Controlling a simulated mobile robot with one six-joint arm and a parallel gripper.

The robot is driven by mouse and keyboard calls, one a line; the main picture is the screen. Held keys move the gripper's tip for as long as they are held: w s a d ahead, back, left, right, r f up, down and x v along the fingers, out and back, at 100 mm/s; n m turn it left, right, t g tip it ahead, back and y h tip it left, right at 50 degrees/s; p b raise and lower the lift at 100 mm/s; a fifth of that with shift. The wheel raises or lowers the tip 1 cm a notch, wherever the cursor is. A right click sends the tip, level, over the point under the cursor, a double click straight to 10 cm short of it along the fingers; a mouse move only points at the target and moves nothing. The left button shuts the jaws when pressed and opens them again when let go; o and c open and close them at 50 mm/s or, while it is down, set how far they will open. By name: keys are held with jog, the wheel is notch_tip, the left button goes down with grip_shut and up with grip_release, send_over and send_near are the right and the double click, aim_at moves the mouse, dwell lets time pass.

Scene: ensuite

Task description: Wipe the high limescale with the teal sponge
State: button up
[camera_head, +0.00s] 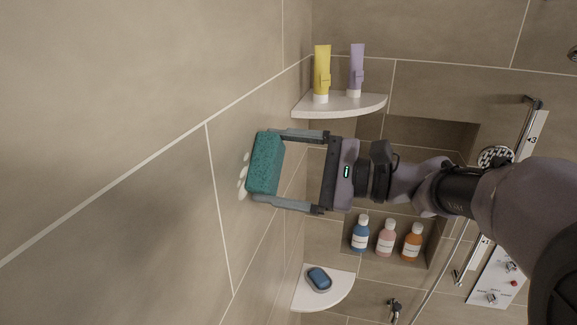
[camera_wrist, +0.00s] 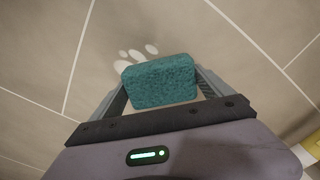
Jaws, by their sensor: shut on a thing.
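The teal sponge (camera_head: 265,163) is held between the two fingers of my gripper (camera_head: 268,168), close to the left tiled wall. The sponge also shows in the wrist view (camera_wrist: 160,82), between the fingertips. The limescale (camera_head: 243,178) is a group of pale white spots on the wall, partly hidden behind the sponge's left edge. In the wrist view the limescale spots (camera_wrist: 124,66) show just beyond the sponge's upper left edge. I cannot tell whether the sponge touches the wall.
An upper corner shelf (camera_head: 340,106) holds a yellow tube (camera_head: 322,70) and a purple tube (camera_head: 356,68). A wall niche holds blue (camera_head: 361,235), pink (camera_head: 387,239) and orange (camera_head: 412,242) bottles. A lower shelf (camera_head: 338,291) holds a blue soap (camera_head: 319,278). A shower head (camera_head: 495,157) is at right.

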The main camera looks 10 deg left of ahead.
aim_at(270, 180)
jog(key=shift+w+d+p, duration=0.15)
jog(key=shift+w+p, duration=0.3)
jog(key=shift+w, duration=1.75)
jog(key=shift+w+f, duration=0.1)
jog(key=shift+w, duration=0.2)
jog(key=s+b, duration=0.2)
jog(key=s, duration=0.1)
jog(key=shift+s+b, duration=0.1)
jog(key=shift+b, duration=0.3)
jog(key=shift+s, duration=0.5)
jog(key=shift+s+a+b, duration=0.15)
jog(key=shift+s+b, duration=0.5)
jog(key=shift+s, duration=0.4)
jog(key=shift+s+a+b, duration=0.15)
jog(key=shift+s+b, duration=0.5)
jog(key=shift+s, duration=0.4)
jog(key=shift+s+b, duration=0.3)
jog(key=shift+b, duration=0.05)
jog(key=shift+s+a+b, duration=0.1)
jog(key=shift+s+b, duration=0.4)
jog(key=shift+s, duration=1.05)
jog(key=shift+w, duration=0.25)
jog(key=shift+d, duration=0.2)
jog(key=d+b, duration=0.1)
jog(key=d, duration=0.2)
jog(key=d+b, duration=0.1)
jog(key=d, duration=0.1)
jog(key=shift+s+d+b, duration=0.3)
jog(key=shift+d, duration=0.1)
